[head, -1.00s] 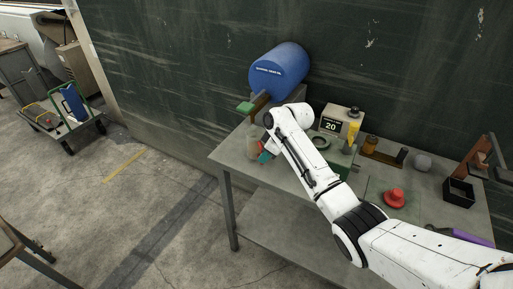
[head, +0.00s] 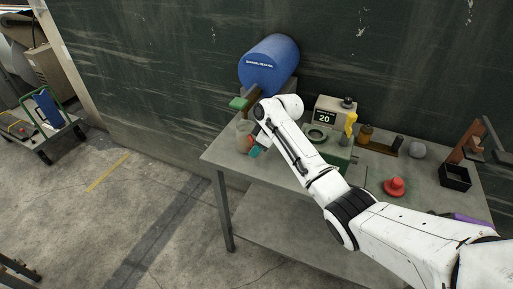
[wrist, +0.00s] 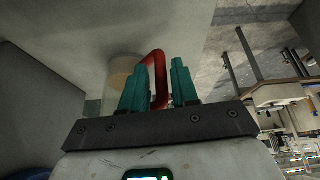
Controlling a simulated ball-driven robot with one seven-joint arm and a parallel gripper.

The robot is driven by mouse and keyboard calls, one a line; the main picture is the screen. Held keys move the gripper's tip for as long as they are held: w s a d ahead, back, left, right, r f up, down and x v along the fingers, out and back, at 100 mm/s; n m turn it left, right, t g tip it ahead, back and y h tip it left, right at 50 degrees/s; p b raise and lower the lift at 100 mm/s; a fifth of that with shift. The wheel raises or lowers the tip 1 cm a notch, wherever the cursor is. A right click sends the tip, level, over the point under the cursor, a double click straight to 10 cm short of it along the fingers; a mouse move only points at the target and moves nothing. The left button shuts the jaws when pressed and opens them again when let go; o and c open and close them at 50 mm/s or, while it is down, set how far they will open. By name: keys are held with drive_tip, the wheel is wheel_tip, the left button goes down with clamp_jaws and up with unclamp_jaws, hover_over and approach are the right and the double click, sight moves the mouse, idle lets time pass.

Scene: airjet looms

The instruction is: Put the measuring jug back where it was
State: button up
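The measuring jug (head: 243,135) is a pale, see-through vessel with a red handle. In the head view it is upright at the left end of the grey table, partly hidden by my wrist. My gripper (head: 254,151) is beside it, on the handle side. In the wrist view my two teal fingers (wrist: 161,88) are close together, one on each side of the red handle (wrist: 159,62), and look shut on it. A pale round part of the jug (wrist: 120,78) shows behind the left finger. I cannot tell whether the jug's base touches the table.
The table's left front edge is close to the jug.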

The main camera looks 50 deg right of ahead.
drive_tip(key=shift+o, duration=1.1)
drive_tip(key=shift+r, duration=0.2)
drive_tip(key=b+v, duration=0.2)
drive_tip(key=v, duration=1)
drive_tip(key=s+a+f+m+g, duration=0.1)
drive_tip(key=s+a+f, duration=0.3)
drive_tip(key=a+f, duration=0.4)
drive_tip(key=s+a+f+m, duration=0.1)
drive_tip(key=s+a+f, duration=0.45)
drive_tip(key=a, duration=0.45)
drive_tip(key=s+a+f+m+g+h, duration=0.1)
drive_tip(key=s+a+f, duration=0.1)
drive_tip(key=s, duration=0.9)
drive_tip(key=s+a+f+m+g+h, duration=0.1)
drive_tip(key=s+a+f+m, duration=0.1)
drive_tip(key=s, duration=1)
drive_tip(key=shift+a+f+m+g, duration=0.3)
drive_tip(key=shift+a+f+g, duration=0.1)
drive_tip(key=shift+f, duration=0.25)
